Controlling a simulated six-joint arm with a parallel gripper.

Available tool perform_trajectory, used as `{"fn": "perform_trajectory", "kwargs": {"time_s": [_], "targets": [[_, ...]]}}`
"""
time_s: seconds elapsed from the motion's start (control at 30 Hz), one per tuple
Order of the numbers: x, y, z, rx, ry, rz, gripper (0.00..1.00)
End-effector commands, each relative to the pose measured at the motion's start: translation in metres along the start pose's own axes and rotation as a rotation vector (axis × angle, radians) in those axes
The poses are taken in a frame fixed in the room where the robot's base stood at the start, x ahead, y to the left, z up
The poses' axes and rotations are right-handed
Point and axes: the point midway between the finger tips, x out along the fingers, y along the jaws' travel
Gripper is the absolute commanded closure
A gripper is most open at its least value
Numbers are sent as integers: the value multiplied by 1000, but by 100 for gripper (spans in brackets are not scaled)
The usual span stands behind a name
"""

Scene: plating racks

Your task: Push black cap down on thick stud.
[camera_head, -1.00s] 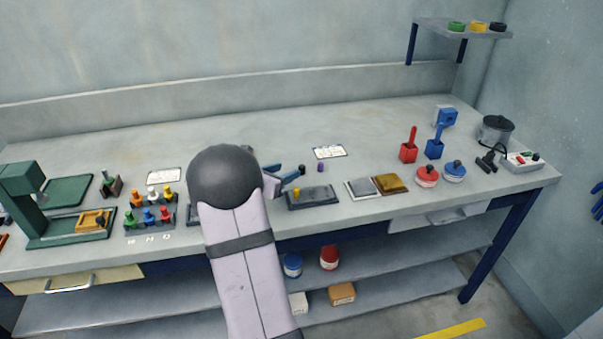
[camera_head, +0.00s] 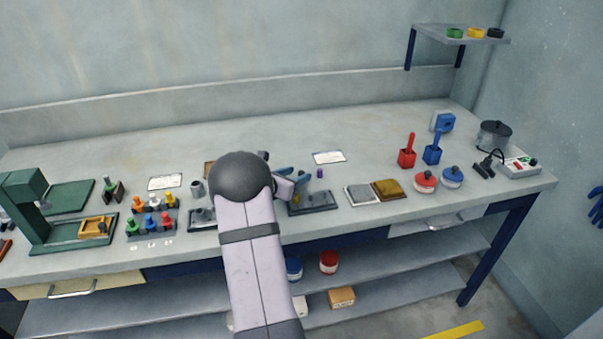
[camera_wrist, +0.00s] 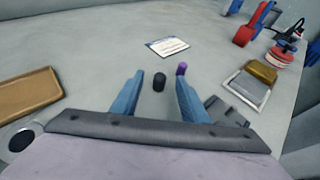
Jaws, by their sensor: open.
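My gripper (camera_wrist: 160,80) is open, its two blue fingers apart. In the wrist view a short black cylinder, which looks like the black cap (camera_wrist: 159,81), shows between the fingertips with a gap on both sides. A small purple piece (camera_wrist: 181,69) stands just beyond the right fingertip; it also shows in the head view (camera_head: 320,173). The dark grey plate (camera_head: 318,201) lies beside my gripper, and its edge shows behind the right finger in the wrist view (camera_wrist: 226,111). I cannot make out the thick stud; my gripper covers part of the plate in the head view.
A white card (camera_head: 328,157) lies behind the gripper. A pale pad (camera_head: 362,196) and a brown pad (camera_head: 389,188) lie right of the plate, with red and blue pots beyond. A brown tray (camera_wrist: 28,95) is at left in the wrist view.

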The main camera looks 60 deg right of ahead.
Motion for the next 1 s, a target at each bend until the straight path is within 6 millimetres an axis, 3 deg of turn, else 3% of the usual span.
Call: {"fn": "perform_trajectory", "kwargs": {"time_s": [0.17, 0.43, 0.47, 0.63, 1.0], "targets": [[15, 0, 1, 1, 0, -1, 59], [18, 0, 0, 0, 0, 0, 59], [18, 0, 0, 0, 0, 0, 62], [17, 0, 0, 0, 0, 0, 100], [17, 0, 1, 1, -1, 0, 100]]}}
